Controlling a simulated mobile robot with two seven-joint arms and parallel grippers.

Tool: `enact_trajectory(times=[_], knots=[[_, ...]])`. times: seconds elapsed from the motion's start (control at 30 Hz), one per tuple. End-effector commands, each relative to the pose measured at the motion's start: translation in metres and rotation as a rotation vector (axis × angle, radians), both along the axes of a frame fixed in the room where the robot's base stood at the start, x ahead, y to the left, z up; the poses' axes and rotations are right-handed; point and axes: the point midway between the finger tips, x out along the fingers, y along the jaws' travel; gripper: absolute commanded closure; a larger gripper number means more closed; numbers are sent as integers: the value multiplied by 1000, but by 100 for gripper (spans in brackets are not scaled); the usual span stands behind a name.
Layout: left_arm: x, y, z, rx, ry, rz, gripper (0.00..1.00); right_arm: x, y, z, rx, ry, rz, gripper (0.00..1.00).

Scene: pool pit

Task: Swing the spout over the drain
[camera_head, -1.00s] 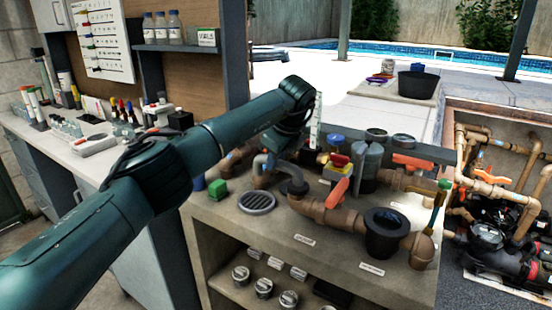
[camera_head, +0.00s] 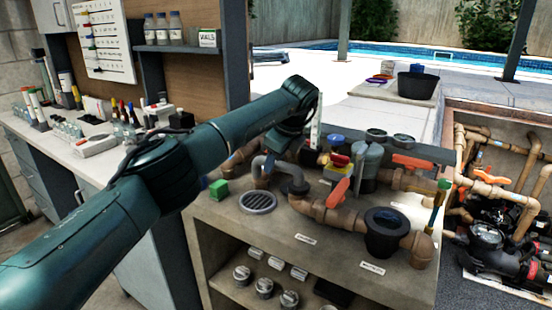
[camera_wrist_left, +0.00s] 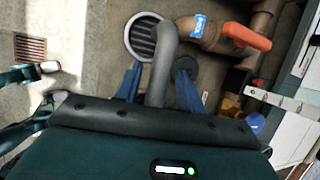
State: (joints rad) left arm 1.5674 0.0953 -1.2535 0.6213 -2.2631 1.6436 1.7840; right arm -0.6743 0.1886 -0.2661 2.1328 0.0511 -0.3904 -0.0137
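The grey bent spout (camera_head: 262,166) rises from a dark round base (camera_head: 298,187) on the bench top. The round slotted drain (camera_head: 258,202) lies in the bench just in front of and left of the base. My left gripper (camera_wrist_left: 158,82) is open, with its blue fingers on either side of the grey spout (camera_wrist_left: 162,65) and gaps visible beside it. In the wrist view one end of the spout overlaps the right edge of the drain (camera_wrist_left: 137,40). In the head view my left wrist hides the fingertips. My right gripper is not in view.
A green block (camera_head: 219,190) sits left of the drain. Brown pipework with an orange valve handle (camera_head: 338,193) and a black cup-shaped fitting (camera_head: 382,238) fills the bench to the right. A pipe pit (camera_head: 500,190) lies beyond. The bench front near the drain is bare.

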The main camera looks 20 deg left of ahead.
Motion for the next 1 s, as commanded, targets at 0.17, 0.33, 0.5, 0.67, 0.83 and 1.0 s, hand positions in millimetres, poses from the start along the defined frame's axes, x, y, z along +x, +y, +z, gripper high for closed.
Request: enact_trajectory(times=[0.17, 0.33, 0.5, 0.67, 0.83, 1.0], knots=[[0, -1, -1, 0, 2, -2, 55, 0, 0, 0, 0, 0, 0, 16], [-1, -2, 1, -1, 1, -3, 55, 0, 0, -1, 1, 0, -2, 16], [-6, -8, 19, -2, -1, -4, 55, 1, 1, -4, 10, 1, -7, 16], [-16, -20, 51, -1, -3, -5, 55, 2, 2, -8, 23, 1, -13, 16], [-26, -32, 86, -1, -2, -3, 55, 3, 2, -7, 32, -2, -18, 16], [-34, -39, 109, 0, 0, -2, 55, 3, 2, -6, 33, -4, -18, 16]])
